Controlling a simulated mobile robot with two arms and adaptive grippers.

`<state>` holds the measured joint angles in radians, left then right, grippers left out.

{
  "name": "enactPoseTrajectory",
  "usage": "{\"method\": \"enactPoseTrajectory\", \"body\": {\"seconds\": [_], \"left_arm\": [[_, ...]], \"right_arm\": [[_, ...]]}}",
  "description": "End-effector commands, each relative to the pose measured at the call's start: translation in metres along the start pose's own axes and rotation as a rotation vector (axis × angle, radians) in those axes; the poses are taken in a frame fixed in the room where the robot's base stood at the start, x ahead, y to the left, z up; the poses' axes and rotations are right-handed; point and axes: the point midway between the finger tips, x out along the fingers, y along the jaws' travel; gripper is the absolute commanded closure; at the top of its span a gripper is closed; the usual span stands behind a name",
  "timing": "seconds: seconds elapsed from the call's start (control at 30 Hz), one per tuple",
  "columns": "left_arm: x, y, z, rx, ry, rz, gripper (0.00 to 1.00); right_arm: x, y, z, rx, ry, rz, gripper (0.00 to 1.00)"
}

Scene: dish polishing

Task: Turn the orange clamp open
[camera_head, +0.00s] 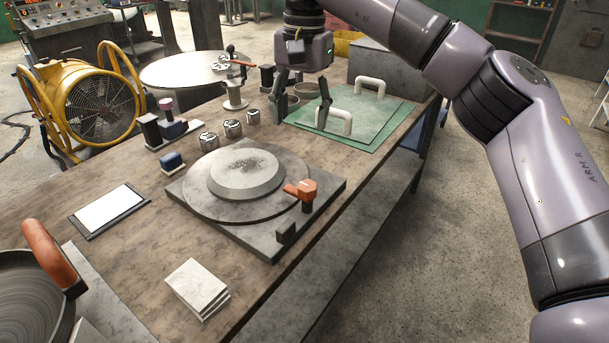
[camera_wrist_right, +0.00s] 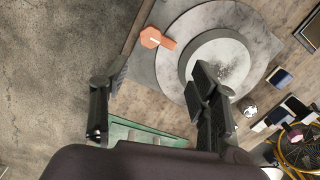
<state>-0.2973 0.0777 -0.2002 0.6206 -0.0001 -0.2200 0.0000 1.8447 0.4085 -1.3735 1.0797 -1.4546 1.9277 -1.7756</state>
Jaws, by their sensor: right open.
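The orange clamp (camera_head: 302,191) sits at the right edge of the round turntable plate (camera_head: 205,206), on a square base (camera_head: 240,233) on the workbench. A grey dish (camera_head: 245,177) lies on the plate. The clamp's arm points over the plate's rim. In the wrist view the clamp (camera_wrist_right: 155,38) shows beyond my fingers, apart from them. My right gripper (camera_head: 300,112) is open and empty above the green mat, behind the clamp; its spread fingers also show in the wrist view (camera_wrist_right: 155,112). My left gripper is out of view.
The green mat (camera_head: 375,135) with white handles (camera_head: 333,121) lies at the back right. Several small metal pots (camera_head: 233,128) and blocks stand behind the plate. White tiles (camera_head: 197,288), a tablet (camera_head: 108,211) and a pan (camera_head: 35,300) with an orange handle are at front left.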

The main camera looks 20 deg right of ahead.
Motion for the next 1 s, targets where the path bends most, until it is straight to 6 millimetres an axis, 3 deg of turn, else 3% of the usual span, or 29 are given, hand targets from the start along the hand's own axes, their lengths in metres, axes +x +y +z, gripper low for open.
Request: {"method": "enactPoseTrajectory", "body": {"seconds": [0.07, 0.17, 0.7, 1.0], "left_arm": [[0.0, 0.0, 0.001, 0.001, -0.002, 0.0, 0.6], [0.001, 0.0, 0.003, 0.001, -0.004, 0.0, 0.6], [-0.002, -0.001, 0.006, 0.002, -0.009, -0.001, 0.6], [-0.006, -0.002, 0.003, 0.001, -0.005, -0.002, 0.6]], "right_arm": [[-0.006, 0.01, -0.006, 0.006, 0.019, 0.029, 0.45], [0.0, 0.013, -0.007, 0.005, 0.024, 0.041, 0.45], [0.112, 0.017, -0.008, 0.004, 0.019, 0.038, 0.45], [0.156, 0.017, -0.009, 0.004, 0.02, 0.035, 0.45]]}}
